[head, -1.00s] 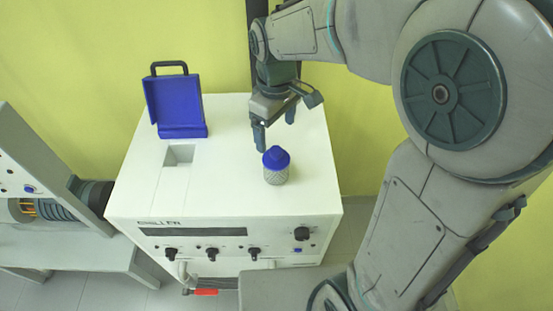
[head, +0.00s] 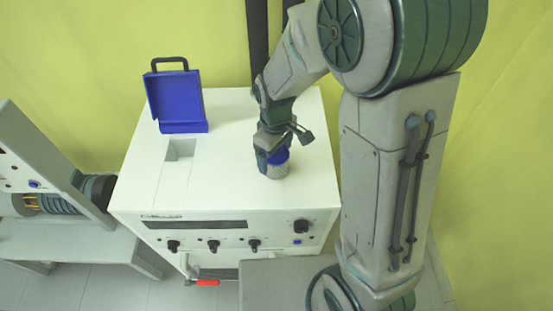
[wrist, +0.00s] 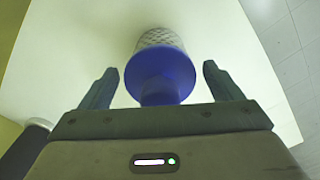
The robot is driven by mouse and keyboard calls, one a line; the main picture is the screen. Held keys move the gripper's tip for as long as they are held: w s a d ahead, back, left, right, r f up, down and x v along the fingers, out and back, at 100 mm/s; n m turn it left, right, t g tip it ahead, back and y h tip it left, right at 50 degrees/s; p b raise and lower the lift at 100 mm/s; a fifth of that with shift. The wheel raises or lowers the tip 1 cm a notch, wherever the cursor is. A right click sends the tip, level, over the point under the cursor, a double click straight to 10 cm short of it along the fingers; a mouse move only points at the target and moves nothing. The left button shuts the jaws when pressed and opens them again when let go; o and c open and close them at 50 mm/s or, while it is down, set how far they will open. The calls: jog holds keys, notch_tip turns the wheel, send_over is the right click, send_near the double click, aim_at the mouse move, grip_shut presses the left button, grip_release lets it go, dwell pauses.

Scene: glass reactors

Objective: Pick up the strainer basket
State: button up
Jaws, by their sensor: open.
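The strainer basket (head: 277,169) stands upright on top of the white chiller, a pale mesh cylinder with a blue top. My gripper (head: 271,155) is right at its blue top and hides part of it in the head view. In the wrist view the basket (wrist: 160,65) shows its blue cap and knob between the two spread fingers of my gripper (wrist: 156,85). There is a gap on each side, so the fingers are open and do not grip it.
The white chiller (head: 225,190) has a square opening (head: 180,149) in its top, left of the basket. A blue lid with a black handle (head: 175,98) stands open behind that opening. Grey equipment (head: 35,165) stands at the left. The chiller top around the basket is clear.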

jog(key=c, duration=1.2)
jog(key=shift+r, duration=0.1)
